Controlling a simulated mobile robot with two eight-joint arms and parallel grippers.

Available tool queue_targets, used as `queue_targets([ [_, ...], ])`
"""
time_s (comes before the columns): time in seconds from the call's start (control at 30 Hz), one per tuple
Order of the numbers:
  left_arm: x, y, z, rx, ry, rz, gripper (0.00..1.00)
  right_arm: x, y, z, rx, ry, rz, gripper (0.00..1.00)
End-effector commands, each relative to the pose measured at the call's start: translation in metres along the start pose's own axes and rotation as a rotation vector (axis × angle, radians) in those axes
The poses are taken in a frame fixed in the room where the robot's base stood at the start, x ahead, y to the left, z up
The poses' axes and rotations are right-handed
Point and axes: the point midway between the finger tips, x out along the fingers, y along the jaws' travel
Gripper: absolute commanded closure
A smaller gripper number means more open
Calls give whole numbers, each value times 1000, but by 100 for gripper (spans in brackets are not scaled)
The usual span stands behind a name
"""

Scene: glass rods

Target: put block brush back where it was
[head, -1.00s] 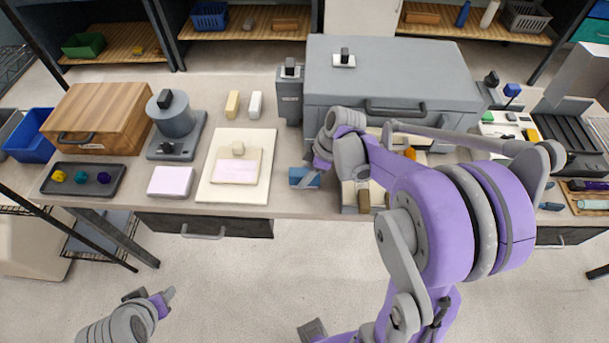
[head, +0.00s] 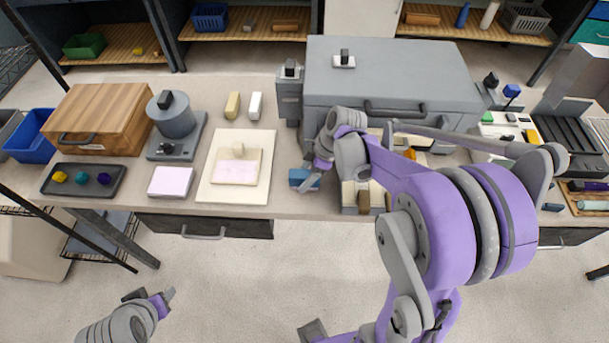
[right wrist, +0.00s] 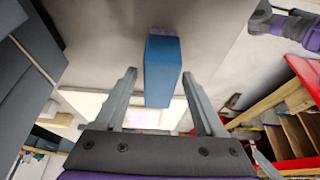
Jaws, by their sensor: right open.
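The block brush appears to be the blue block (head: 298,178) near the counter's front edge, right of the cream board. My right gripper (head: 308,184) is right at it, partly covering it. In the right wrist view, the blue block (right wrist: 162,68) lies between the tips of my right gripper's (right wrist: 159,74) two spread fingers. The fingers stand apart from its sides, with a gap on each side. My left gripper (head: 167,296) is low at the left, away from the counter; its jaws are too small to read.
The cream board (head: 208,187) with a pinkish block (head: 236,173) lies left of my right gripper. A large grey box (head: 385,75) stands behind it. A wooden box (head: 95,115) and a black tray (head: 105,189) are at the left. My right arm hides part of the counter.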

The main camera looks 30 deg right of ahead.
Motion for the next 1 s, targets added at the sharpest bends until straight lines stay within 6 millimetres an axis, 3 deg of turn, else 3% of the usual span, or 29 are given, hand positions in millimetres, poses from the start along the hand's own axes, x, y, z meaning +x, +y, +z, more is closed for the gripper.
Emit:
queue_targets([
  [0.4,-8,0,-10,0,9,0,50,-86,0,0,2,0,1,28],
  [0.67,-10,0,-12,0,11,0,50,-113,-2,0,7,-2,2,28],
  [0.77,-10,0,-12,0,11,0,50,-112,-14,-6,62,-24,17,28],
  [1.0,-10,0,-12,0,11,0,50,-91,-89,-20,446,-92,196,28],
])
